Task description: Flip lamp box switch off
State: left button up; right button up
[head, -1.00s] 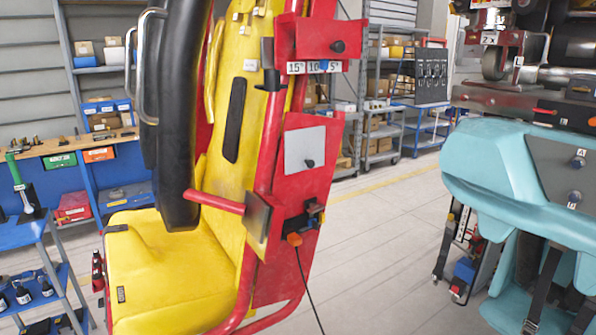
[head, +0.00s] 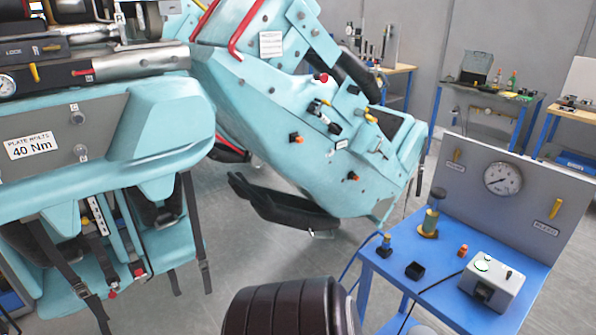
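A small light grey box (head: 492,285), which looks like the lamp box, sits near the right side of a blue table (head: 455,305) in the head view. A small dark switch (head: 508,274) stands beside the lamp. The switch is too small to tell its position. Neither of my grippers shows in this view.
The table also bears a brass-coloured fitting (head: 429,224), a black block (head: 414,271) and a small orange part (head: 463,250). A grey panel with a gauge (head: 503,178) stands behind.

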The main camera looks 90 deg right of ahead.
aim_at(483, 268)
jog(key=z, duration=4.15)
